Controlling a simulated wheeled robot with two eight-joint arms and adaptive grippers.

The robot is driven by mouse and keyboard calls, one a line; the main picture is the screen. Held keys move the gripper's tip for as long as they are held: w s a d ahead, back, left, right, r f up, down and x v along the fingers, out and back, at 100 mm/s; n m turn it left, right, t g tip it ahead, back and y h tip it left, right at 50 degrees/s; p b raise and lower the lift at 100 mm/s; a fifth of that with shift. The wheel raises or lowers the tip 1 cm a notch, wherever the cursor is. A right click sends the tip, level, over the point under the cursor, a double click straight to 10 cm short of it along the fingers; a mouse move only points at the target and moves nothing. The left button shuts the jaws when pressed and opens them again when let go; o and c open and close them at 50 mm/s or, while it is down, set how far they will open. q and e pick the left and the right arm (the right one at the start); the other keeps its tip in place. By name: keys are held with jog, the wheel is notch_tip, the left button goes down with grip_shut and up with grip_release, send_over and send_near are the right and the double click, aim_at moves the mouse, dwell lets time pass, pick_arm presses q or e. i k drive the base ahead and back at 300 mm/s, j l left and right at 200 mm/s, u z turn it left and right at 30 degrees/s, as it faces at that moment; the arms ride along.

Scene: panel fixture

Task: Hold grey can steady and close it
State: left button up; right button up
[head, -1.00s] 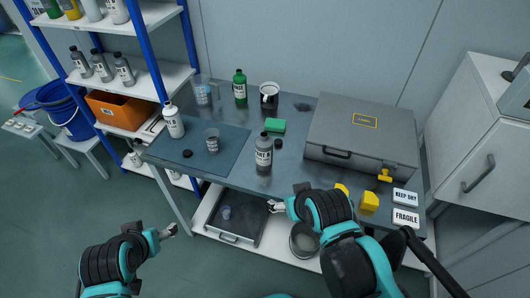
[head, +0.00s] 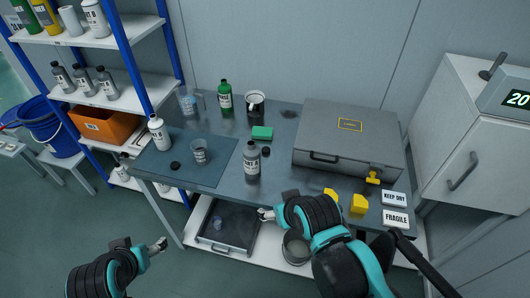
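A grey can (head: 252,162) with a pale label and a narrower neck stands upright near the front middle of the table. A small black cap (head: 266,152) lies just behind it to the right. Another black cap (head: 175,165) lies on the dark mat at the left. My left gripper (head: 160,244) is in front of the table at the lower left, away from the can and holding nothing I can see. My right gripper (head: 264,214) is in front of the table edge, below the can in the picture and apart from it. Both sets of fingers are too small to judge.
Yellow blocks (head: 359,204) and signs (head: 396,218) lie front right.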

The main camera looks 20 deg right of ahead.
aim_at(252, 154)
jog(key=i+j+z, duration=0.25)
jog(key=j+z, duration=0.2)
jog(key=j, duration=0.3)
jog(key=i+j+z, duration=0.25)
jog(key=j, duration=0.2)
jog(key=i+j, duration=0.3)
jog(key=j, duration=0.1)
